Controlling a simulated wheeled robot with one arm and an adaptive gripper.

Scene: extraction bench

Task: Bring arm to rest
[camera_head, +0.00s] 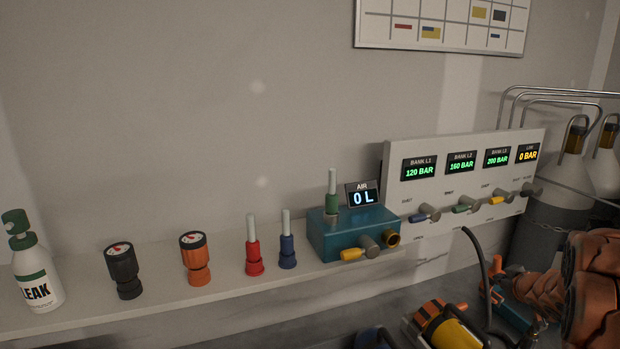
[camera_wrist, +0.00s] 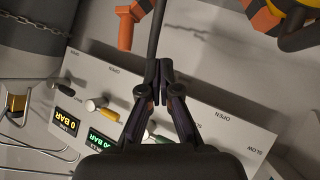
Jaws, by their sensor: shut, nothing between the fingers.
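My gripper (camera_wrist: 160,68) shows in the wrist view with its dark fingers brought together and nothing held between them. Behind the fingers is the white panel (camera_wrist: 225,128), seen upside down, with lit displays and small valve levers. A black hose (camera_wrist: 152,45) runs past the fingertips; I cannot tell whether they touch it. In the head view I cannot make out my gripper clearly. There the panel (camera_head: 398,231) stands upright at the right, with displays reading 120, 160, 200 and 0 BAR.
A teal block (camera_head: 327,238) with a 0 L display (camera_head: 362,195) sits on the shelf (camera_head: 190,300). Gauges (camera_head: 122,270), coloured fittings (camera_head: 254,250) and a leak spray bottle (camera_head: 35,272) stand left of it. Grey cylinders (camera_head: 545,225) stand right; the black hose (camera_head: 478,250) rises before the panel.

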